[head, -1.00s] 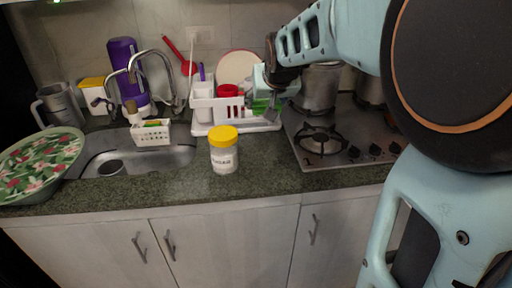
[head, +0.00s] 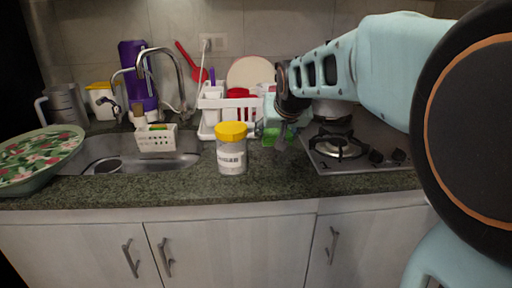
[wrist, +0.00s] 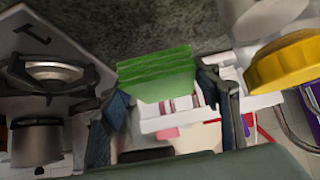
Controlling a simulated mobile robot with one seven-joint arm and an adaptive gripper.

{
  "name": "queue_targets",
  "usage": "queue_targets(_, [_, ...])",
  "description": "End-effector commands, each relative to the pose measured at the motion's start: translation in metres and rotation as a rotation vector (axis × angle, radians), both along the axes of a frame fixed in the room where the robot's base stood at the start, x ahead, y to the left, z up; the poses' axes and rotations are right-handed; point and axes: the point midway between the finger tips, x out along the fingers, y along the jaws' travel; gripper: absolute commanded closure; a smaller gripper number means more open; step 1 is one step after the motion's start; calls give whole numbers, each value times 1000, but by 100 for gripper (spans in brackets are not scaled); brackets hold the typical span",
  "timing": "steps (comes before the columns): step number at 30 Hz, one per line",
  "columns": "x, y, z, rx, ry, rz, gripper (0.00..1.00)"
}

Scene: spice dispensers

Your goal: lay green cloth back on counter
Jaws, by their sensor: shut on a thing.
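The green cloth (wrist: 155,75) is a folded, layered block between my gripper's fingers in the wrist view. It shows as a small green patch (head: 270,138) in the head view, right of the yellow-lidded jar and in front of the dish rack. My gripper (wrist: 163,92) is shut on the cloth and points down over the counter (head: 270,172). In the head view my gripper (head: 281,133) is partly hidden by my own arm. I cannot tell whether the cloth touches the counter.
The white dish rack (head: 208,120) is behind, and the stove (head: 370,148) is to the right. The sink (head: 175,158) is at left. The front counter strip right of the jar is clear.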

Motion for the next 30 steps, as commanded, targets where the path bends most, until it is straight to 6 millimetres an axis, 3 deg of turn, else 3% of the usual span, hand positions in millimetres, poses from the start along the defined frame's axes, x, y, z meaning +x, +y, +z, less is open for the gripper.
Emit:
queue_targets(1, [0, 0, -12, 0, 2, 0, 64])
queue_targets(8, [0, 0, -30, -1, 0, 1, 64])
queue_targets(15, [0, 0, -61, -1, -1, 1, 64])
queue_targets(26, [0, 0, -65, -1, -1, 1, 64])
queue_targets(27, [0, 0, -65, -1, -1, 1, 42])
queue_targets(30, [0, 0, -64, -1, 0, 1, 31])
